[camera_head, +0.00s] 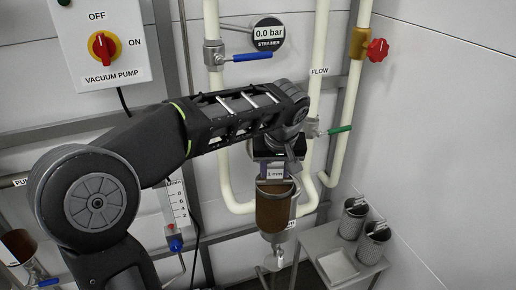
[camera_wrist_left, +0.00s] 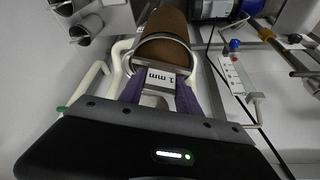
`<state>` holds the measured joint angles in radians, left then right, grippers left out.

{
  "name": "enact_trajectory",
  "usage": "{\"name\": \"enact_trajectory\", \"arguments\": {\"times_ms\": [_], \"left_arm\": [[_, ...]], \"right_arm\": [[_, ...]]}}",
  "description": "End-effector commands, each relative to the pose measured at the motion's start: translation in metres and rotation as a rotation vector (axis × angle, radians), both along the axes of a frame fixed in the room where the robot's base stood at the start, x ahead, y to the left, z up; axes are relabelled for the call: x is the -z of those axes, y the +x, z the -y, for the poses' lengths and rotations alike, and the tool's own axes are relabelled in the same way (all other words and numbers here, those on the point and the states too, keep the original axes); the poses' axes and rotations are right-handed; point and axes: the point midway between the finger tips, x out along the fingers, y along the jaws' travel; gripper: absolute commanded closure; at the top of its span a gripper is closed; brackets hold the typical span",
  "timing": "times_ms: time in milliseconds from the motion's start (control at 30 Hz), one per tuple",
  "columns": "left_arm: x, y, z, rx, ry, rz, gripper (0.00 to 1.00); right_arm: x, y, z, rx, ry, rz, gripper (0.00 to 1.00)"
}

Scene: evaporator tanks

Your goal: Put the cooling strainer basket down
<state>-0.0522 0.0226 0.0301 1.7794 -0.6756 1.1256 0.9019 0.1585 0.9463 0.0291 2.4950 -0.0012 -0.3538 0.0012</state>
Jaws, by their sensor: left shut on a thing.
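My left gripper (camera_head: 275,172) is shut on the handle part of a strainer basket (camera_head: 274,210), a brown-coated cylinder with a metal rim. In the left wrist view the basket (camera_wrist_left: 163,38) points away from the gripper (camera_wrist_left: 158,90). A label reading "1 mm" sits between the purple fingers. In the head view the basket hangs about upright in front of the pipes, above a pale metal fitting (camera_head: 274,261). Whether its lower end touches the fitting cannot be told. My right gripper is not in view.
A small grey stand (camera_head: 318,242) at the lower right carries two metal baskets (camera_head: 353,220) (camera_head: 374,243) and a pale square plate (camera_head: 338,266). White pipes (camera_head: 231,150) with valves, a strainer gauge (camera_head: 268,33) and a vacuum pump switch box (camera_head: 100,45) are behind my arm.

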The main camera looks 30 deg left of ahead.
Motion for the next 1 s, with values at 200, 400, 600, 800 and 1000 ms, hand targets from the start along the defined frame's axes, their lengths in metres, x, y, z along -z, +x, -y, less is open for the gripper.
{"name": "enact_trajectory", "arguments": {"times_ms": [200,400,600,800,1000], "left_arm": [[0.064,0.009,0.046,0.250,0.001,-0.009,1.00],[0.129,0.014,0.096,0.515,-0.008,-0.009,1.00],[0.157,0.017,0.119,0.641,-0.010,-0.001,1.00],[0.159,0.017,0.121,0.648,-0.010,0.002,1.00],[0.158,0.018,0.121,0.647,-0.011,0.002,1.00]], "right_arm": [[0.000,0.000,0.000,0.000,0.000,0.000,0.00],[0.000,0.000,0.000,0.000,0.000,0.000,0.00],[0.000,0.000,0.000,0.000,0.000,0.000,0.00],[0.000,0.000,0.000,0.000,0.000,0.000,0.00],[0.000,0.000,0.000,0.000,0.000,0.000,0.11]]}}
